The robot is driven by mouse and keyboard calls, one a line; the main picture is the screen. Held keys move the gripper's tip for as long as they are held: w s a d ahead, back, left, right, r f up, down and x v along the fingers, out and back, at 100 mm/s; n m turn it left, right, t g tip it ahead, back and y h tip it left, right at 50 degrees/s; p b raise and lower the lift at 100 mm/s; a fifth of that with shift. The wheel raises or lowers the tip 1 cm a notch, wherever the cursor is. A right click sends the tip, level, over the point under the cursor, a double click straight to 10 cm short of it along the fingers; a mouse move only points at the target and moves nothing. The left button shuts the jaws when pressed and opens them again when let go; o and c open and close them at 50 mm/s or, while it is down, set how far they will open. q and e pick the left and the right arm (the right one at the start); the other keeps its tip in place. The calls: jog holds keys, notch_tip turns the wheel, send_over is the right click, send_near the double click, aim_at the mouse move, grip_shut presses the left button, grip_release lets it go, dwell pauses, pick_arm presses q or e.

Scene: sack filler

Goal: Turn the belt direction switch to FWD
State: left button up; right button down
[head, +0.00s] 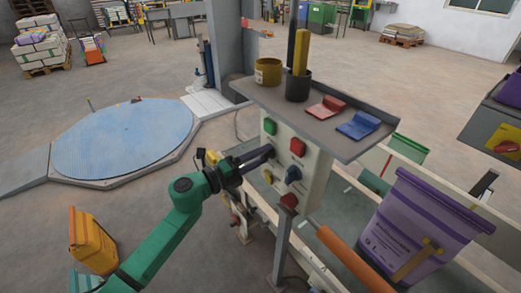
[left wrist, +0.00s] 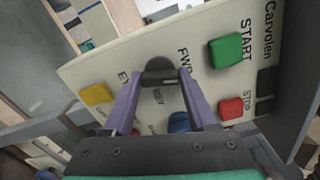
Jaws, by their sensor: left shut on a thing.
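The control panel (head: 312,165) is a pale box under a grey shelf, with coloured buttons and knobs. My left gripper (head: 266,153) is at its face, with purple fingers on both sides of a black switch knob (left wrist: 160,72), shut on it. FWD is printed beside this knob in the left wrist view, and other lettering between the fingers is partly hidden. I cannot tell which mark the knob points to. My right gripper is not in view.
A green START button (left wrist: 226,51), a red STOP button (left wrist: 231,108), a yellow button (left wrist: 95,95) and a blue knob (head: 293,174) sit close around. The grey shelf (head: 300,117) overhangs the panel. A purple sack (head: 420,225) stands to the right.

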pick_arm(q)
jog(key=shift+n+p, duration=0.9)
jog(key=shift+n, duration=0.6)
jog(key=o, duration=1.4)
jog(key=shift+c, duration=0.2)
jog(key=b+v, duration=0.4)
jog(key=v, duration=1)
jog(key=shift+a, duration=0.25)
